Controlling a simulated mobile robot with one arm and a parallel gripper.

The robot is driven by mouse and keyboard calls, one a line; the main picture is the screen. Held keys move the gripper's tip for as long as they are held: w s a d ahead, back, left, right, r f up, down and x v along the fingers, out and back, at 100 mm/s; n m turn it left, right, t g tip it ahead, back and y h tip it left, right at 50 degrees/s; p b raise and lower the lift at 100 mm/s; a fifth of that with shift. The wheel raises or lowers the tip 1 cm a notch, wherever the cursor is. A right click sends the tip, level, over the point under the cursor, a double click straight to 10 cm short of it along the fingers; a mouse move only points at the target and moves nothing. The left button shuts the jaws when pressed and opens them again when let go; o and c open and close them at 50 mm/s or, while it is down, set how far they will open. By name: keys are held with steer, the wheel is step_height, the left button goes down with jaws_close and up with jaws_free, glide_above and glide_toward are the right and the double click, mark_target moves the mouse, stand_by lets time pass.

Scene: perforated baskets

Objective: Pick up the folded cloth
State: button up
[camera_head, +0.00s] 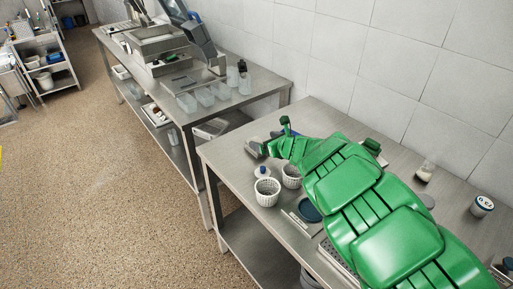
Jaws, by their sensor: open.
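My green arm reaches over the near steel table from the lower right. My gripper (257,149) is at its far end, near the table's back left part, and is open. The gripper is small in view, and I cannot see anything between its fingers. I cannot make out a folded cloth for certain; it may be behind my arm or too small to tell.
Two white perforated baskets (267,193) stand near the table's (230,150) front edge, beside a small blue-and-white item (262,171). A jar (482,206) stands at the right. A tiled wall (390,60) rises behind.

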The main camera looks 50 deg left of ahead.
step_height(320, 180, down, 3)
steer(key=shift+r, duration=0.15)
steer(key=shift+a+f, duration=0.15)
steer(key=shift+f, duration=0.15)
steer(key=shift+x, duration=1.35)
steer(key=shift+r, duration=0.1)
steer(key=c, duration=1)
steer(key=shift+r, duration=0.1)
steer(key=shift+c, duration=0.2)
